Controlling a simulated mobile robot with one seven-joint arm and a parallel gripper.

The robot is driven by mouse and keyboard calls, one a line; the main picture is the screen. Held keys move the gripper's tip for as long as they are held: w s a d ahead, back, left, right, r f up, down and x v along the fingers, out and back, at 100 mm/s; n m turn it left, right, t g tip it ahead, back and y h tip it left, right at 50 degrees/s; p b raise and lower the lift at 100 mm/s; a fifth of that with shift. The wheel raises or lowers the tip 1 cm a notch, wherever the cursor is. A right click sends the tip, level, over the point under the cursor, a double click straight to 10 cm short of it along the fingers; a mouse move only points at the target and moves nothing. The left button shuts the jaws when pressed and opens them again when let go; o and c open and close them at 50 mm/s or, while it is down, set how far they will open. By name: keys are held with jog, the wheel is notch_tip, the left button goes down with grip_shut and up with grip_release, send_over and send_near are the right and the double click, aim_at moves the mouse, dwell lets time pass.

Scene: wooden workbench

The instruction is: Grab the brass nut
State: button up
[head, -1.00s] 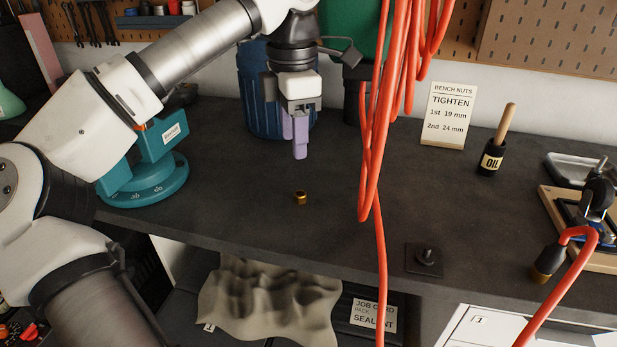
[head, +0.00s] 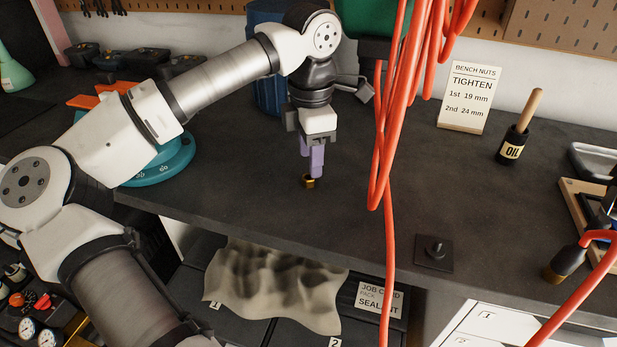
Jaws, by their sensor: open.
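The brass nut (head: 309,182) is a small gold-coloured piece on the dark bench top (head: 250,205), near its front edge. My gripper (head: 312,174) points down right above the nut, its two pale purple fingers apart. The fingertips are at the nut's upper part and hide some of it. I cannot tell whether they touch it or straddle it.
Red hoses (head: 385,150) hang just right of my gripper. A teal round-based device (head: 165,165) stands to the left, partly behind my arm. A black plate with a stud (head: 434,252), an oil pot (head: 512,145) and a sign (head: 469,97) are to the right.

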aim_at(308, 180)
notch_tip(308, 180, down, 4)
jog(key=shift+f+p, duration=0.2)
jog(key=shift+p, duration=0.25)
jog(key=shift+c, duration=0.5)
grip_shut()
